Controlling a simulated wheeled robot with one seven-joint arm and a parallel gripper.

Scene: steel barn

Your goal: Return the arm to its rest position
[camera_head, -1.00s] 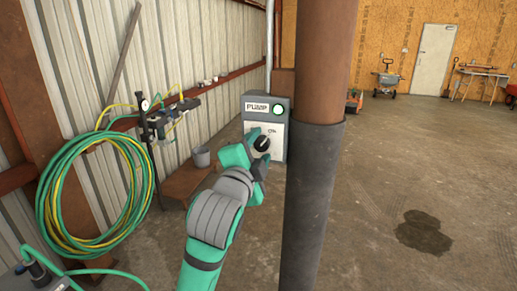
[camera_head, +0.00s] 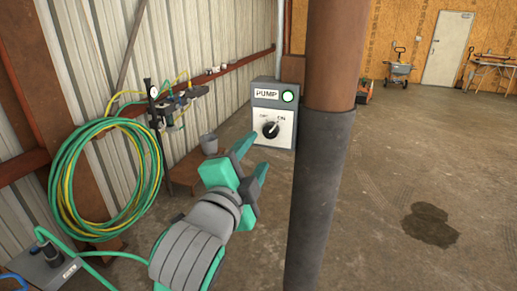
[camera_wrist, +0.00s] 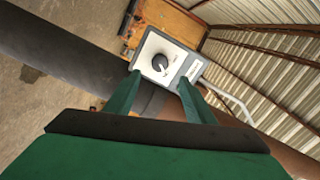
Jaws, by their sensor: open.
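My gripper (camera_head: 254,166) is open and empty in the head view, its two green fingers pointing up and right toward the grey pump control box (camera_head: 274,112). A gap shows between the fingers and the box. The box carries a PUMP label, a lit green lamp (camera_head: 288,96) and a black knob (camera_head: 270,130) with its pointer toward ON. In the wrist view the open fingers (camera_wrist: 162,103) frame the box (camera_wrist: 168,62), with the knob (camera_wrist: 160,63) beyond the tips and nothing between them.
A thick post (camera_head: 320,190) with a dark sleeve stands close to the right of my gripper. Coiled green and yellow hoses (camera_head: 90,180) hang at left. The floor on the right is open, with a dark stain (camera_head: 430,225).

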